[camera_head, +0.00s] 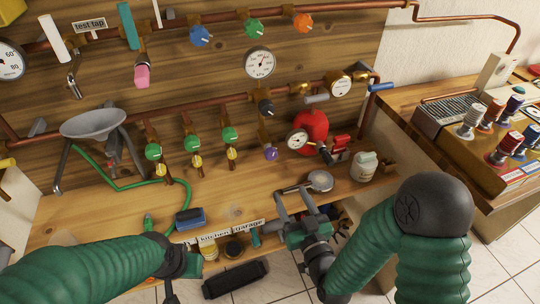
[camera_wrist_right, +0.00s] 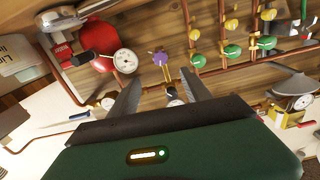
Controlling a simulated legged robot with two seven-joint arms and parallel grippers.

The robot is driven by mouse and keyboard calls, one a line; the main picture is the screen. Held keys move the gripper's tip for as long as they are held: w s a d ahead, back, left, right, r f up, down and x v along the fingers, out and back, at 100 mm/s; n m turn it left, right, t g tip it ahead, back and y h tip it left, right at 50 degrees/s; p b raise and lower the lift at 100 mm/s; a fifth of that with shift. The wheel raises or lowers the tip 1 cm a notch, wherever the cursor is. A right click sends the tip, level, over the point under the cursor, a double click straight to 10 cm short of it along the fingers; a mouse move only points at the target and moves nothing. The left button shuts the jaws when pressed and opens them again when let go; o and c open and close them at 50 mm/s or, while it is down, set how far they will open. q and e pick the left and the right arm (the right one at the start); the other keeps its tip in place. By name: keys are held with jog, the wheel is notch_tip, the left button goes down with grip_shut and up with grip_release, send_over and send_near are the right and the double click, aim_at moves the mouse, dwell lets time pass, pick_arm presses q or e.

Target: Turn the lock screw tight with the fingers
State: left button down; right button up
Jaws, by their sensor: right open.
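I cannot pick out a lock screw for certain. A purple knob (camera_head: 270,153) hangs on the pipework, left of the round gauge (camera_head: 297,139) by the red vessel (camera_head: 311,128). A black-handled valve (camera_head: 265,106) sits above it. My right gripper (camera_head: 292,196) is open and empty above the front of the bench, below the purple knob and apart from it. In the right wrist view the purple knob (camera_wrist_right: 160,59) shows beyond the spread fingers (camera_wrist_right: 163,86). My left arm comes in at lower left; its gripper (camera_head: 172,290) is partly cut off and its jaws are unclear.
A pan-like metal tool (camera_head: 319,180) lies on the bench beside my right gripper, with a white jug (camera_head: 364,167) farther right. A blue sponge (camera_head: 190,217) and a green hose (camera_head: 140,183) lie at left. Green knobs (camera_head: 229,134) line the lower pipe.

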aim_at(272, 157)
jog(key=b+x, duration=0.2)
jog(key=x, duration=1.4)
jog(key=shift+w+d, duration=0.1)
jog(key=shift+w, duration=0.1)
pick_arm(q)
jog(key=shift+s+d+f, duration=0.1)
jog(key=shift+d+f, duration=0.05)
jog(key=shift+f, duration=0.5)
jog(key=shift+s+d+f, duration=0.1)
jog(key=shift+d+f, duration=0.05)
jog(key=shift+f, duration=0.45)
pick_arm(e)
jog(key=shift+c, duration=0.4)
jog(key=shift+a, duration=0.2)
jog(key=c, duration=0.5)
pick_arm(q)
jog(key=shift+w+a, duration=0.1)
jog(key=shift+a, duration=0.05)
pick_arm(e)
jog(key=shift+d, duration=0.1)
grip_shut()
